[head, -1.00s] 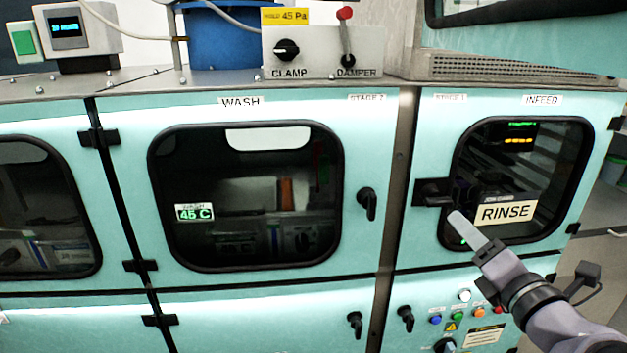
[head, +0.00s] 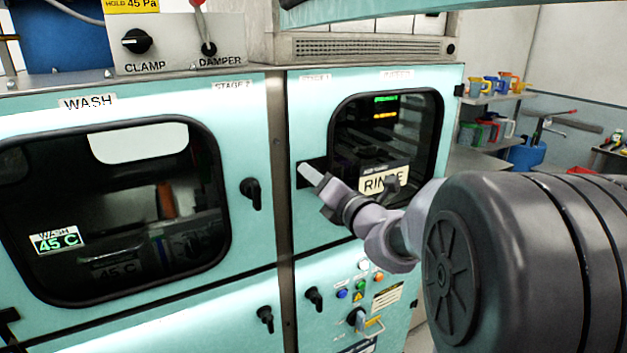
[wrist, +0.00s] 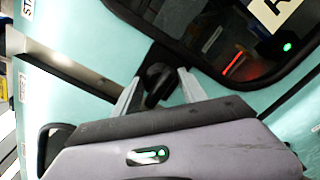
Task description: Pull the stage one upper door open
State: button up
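The stage one upper door (head: 308,120) is a teal panel with a dark rounded window and a RINSE sign, right of the metal post in the head view. It looks closed. Its black handle is at the door's left edge, mostly hidden by my gripper (head: 311,174) in the head view. In the wrist view the black handle (wrist: 158,84) stands between the two pale fingers of my gripper (wrist: 160,82). The fingers are apart, with gaps showing beside the handle, so they seem not clamped on it.
The stage two wash door (head: 245,130) with its own black handle (head: 252,193) is to the left, closed. Below are a lower handle (head: 314,298) and coloured buttons (head: 359,283). An overhanging teal panel (head: 370,12) is above. Shelves with mugs (head: 492,88) stand at the right.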

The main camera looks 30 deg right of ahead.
grip_shut()
dwell(1.3)
